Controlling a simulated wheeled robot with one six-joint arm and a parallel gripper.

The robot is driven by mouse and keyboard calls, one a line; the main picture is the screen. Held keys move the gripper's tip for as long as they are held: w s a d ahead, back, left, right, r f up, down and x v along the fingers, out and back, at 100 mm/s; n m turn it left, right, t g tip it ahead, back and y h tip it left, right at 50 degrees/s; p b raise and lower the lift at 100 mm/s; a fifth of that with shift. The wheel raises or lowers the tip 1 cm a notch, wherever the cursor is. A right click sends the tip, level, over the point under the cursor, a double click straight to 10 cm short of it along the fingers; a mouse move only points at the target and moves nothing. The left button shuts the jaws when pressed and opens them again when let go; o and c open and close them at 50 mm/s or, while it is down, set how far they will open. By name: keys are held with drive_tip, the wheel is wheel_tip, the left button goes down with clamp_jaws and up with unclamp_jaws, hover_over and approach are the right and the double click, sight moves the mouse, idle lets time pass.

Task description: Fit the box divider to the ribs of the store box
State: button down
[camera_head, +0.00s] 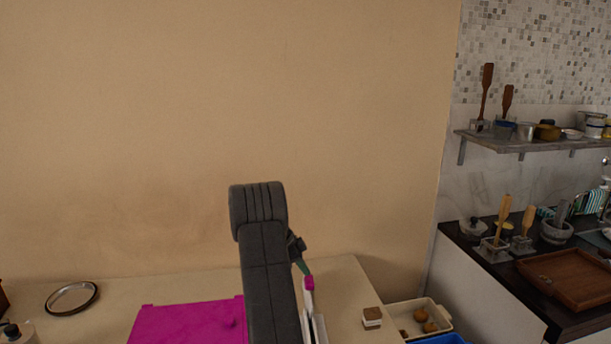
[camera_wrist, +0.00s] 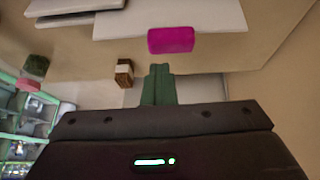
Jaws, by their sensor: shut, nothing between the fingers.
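My gripper (camera_head: 302,268) has green fingers, shut and empty; they also show in the wrist view (camera_wrist: 157,84). A magenta block (camera_head: 309,283) shows just below the fingertips in the head view, on top of a narrow white upright piece (camera_head: 311,325), which may be the box divider. In the wrist view the magenta block (camera_wrist: 171,40) lies just beyond the fingertips, apart from them, with pale flat panels (camera_wrist: 190,18) behind it. My arm hides part of this area in the head view. I cannot tell which thing is the store box, and no ribs are clear.
A magenta sheet (camera_head: 185,322) lies on the pale table (camera_head: 345,285), left of my arm. A brown-and-white block (camera_head: 372,317) stands right, beside a cream bin (camera_head: 440,312) holding round brown things. A dark counter (camera_head: 510,275) is at right.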

drive_tip(key=shift+r, duration=0.2)
drive_tip(key=c, duration=2.1)
unclamp_jaws()
drive_tip(key=o, duration=0.4)
drive_tip(key=shift+r, duration=0.1)
drive_tip(key=b+v, duration=0.2)
drive_tip(key=v, duration=1.1)
drive_tip(key=shift+a+r, duration=0.2)
drive_tip(key=shift+r, duration=0.1)
drive_tip(key=shift+r, duration=0.15)
